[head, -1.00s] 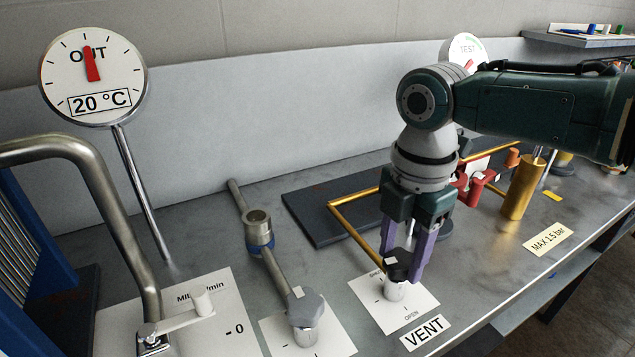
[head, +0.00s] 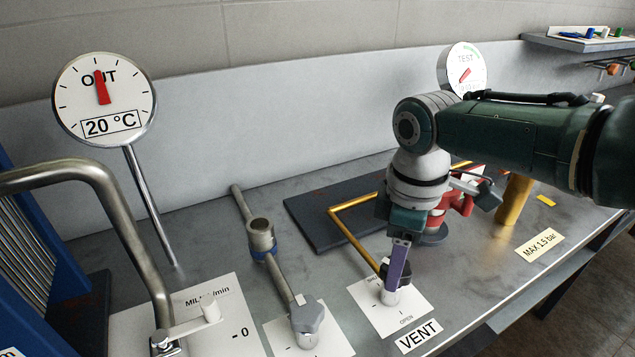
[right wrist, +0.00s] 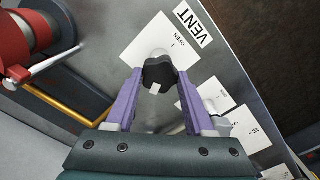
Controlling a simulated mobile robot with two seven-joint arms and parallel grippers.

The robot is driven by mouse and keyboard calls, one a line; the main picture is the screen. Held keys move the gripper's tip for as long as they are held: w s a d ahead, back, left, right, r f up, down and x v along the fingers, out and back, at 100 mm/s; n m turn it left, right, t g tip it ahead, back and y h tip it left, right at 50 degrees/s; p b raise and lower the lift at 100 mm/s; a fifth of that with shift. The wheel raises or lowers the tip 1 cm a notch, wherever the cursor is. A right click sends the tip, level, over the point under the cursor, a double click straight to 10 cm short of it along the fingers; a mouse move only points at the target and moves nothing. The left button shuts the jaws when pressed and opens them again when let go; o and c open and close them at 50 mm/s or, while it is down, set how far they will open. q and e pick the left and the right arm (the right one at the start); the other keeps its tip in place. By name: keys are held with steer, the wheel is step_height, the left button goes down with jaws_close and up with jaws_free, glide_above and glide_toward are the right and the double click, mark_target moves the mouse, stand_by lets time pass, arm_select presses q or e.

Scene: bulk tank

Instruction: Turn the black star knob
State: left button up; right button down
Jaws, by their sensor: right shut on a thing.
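The black star knob (right wrist: 158,72) sits on a short white stem above the white VENT plate (head: 412,303). In the right wrist view it lies between the two purple fingers of my right gripper (right wrist: 160,82), which is shut on it. A small white mark shows on the knob's top. In the head view the right gripper (head: 397,272) points down from above, and its near finger hides much of the knob (head: 384,268). The plate carries the word OPEN on its near side. My left gripper is not in view.
A grey-knobbed valve (head: 307,316) stands left of the VENT plate. Behind are a dark slab with a gold pipe (head: 350,222) and a red fitting (head: 462,200). A gold cylinder (head: 515,200) stands to the right. A dial (head: 104,100) reads 20 °C.

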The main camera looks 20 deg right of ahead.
steer(key=shift+m+p, duration=0.4)
steer(key=shift+m, duration=1.8)
steer(key=shift+c, duration=1.4)
jaws_free()
step_height(320, 180, up, 10)
steer(key=p, duration=0.4)
steer(key=shift+p, duration=0.35)
steer(key=shift+f, duration=0.1)
